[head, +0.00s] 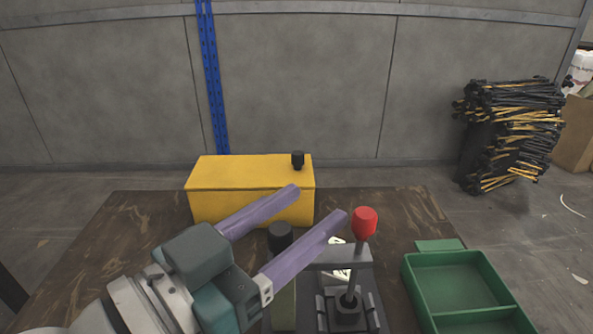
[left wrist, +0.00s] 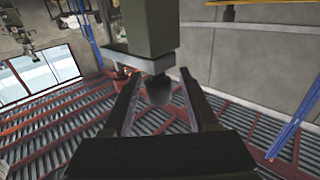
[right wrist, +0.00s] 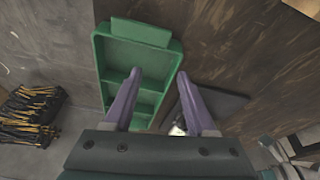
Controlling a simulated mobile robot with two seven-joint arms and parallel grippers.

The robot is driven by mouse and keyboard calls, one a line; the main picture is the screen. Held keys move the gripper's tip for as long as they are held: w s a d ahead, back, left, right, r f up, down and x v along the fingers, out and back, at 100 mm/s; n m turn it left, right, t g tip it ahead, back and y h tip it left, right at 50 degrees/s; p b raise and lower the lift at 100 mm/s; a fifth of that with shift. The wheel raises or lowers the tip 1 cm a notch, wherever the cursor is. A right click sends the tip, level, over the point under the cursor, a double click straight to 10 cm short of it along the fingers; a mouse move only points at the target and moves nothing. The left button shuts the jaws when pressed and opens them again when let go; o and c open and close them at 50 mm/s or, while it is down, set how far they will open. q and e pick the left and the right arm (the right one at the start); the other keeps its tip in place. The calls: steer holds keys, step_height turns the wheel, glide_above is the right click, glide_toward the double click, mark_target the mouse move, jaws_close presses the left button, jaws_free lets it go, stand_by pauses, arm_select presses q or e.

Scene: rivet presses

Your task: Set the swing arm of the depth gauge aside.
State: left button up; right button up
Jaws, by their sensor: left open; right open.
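A press with a red-knobbed lever (head: 364,222) stands at the table's front middle. Beside it is an olive-green post (head: 284,308) with a black knob (head: 280,236); which part is the gauge's swing arm I cannot tell. My left gripper (head: 320,202) is open, its purple fingers to either side of the black knob in the picture. In the left wrist view the round dark knob (left wrist: 158,90) shows between the fingers, by a grey plate and olive block (left wrist: 150,28). No grip on it is visible. My right gripper (right wrist: 170,85) is open and empty, over the tray side.
A yellow box (head: 235,175) with a black knob stands at the table's back. A green divided tray (head: 409,290) lies at the right; the right wrist view shows it too (right wrist: 104,75). The table (head: 130,225) is clear at back left.

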arm_select(q)
steer(key=shift+w+d, duration=0.25)
jaws_close()
stand_by(0.4)
stand_by(0.9)
